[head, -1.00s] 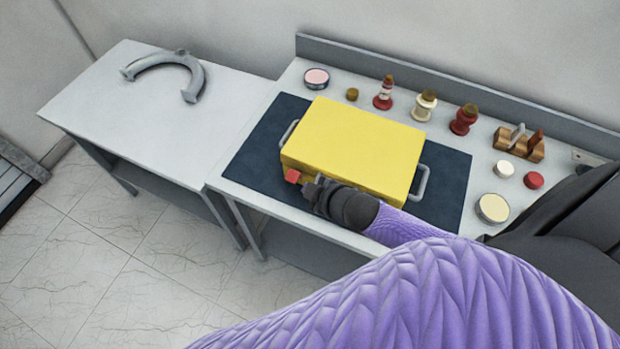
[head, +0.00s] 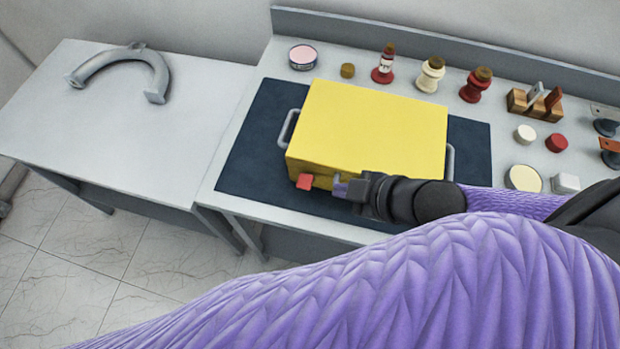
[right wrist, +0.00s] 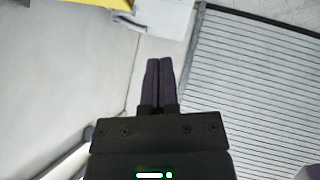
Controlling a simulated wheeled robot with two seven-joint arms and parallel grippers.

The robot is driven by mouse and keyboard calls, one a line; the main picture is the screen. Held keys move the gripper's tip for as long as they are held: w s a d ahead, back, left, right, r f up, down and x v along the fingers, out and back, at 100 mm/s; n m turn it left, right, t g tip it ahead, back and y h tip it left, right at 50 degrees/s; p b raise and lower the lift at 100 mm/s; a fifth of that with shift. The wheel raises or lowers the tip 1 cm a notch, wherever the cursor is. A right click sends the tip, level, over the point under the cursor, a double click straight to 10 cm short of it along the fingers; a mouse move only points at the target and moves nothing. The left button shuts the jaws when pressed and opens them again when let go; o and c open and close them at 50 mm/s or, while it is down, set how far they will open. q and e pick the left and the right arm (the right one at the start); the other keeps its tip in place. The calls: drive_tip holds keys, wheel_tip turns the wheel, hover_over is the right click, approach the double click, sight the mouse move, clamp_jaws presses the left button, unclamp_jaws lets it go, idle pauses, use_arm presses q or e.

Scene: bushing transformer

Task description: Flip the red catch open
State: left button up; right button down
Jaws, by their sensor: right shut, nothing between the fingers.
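The red catch (head: 305,181) sits low on the front face of the yellow box (head: 375,130), near its left corner. The box stands closed on a dark mat (head: 250,150). My right gripper (head: 340,189) is in front of the box, just right of the red catch, with a small gap showing between them in the head view. In the right wrist view its fingers (right wrist: 159,80) are together with nothing between them. A corner of the yellow box (right wrist: 60,3) shows at the top left of that view; the catch does not show there. My left gripper is not in view.
Grey handles stick out at the box's left (head: 288,128) and right (head: 450,160) ends. Several jars and bottles stand along the back, with a wooden rack (head: 535,105) at the right. A grey horseshoe-shaped part (head: 120,62) lies on the left table (head: 130,110), otherwise clear.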

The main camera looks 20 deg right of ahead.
drive_tip(key=b, duration=0.2)
approach(299, 186)
drive_tip(key=w+a, duration=0.2)
drive_tip(key=a, duration=0.1)
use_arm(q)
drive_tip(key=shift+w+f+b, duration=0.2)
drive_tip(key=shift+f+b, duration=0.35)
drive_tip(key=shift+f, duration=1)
use_arm(e)
drive_tip(key=shift+w+f, duration=0.3)
drive_tip(key=shift+f, duration=0.4)
drive_tip(key=shift+w+f, duration=0.35)
drive_tip(key=shift+f, duration=0.35)
drive_tip(key=shift+w+f, duration=0.3)
drive_tip(key=shift+f, duration=0.4)
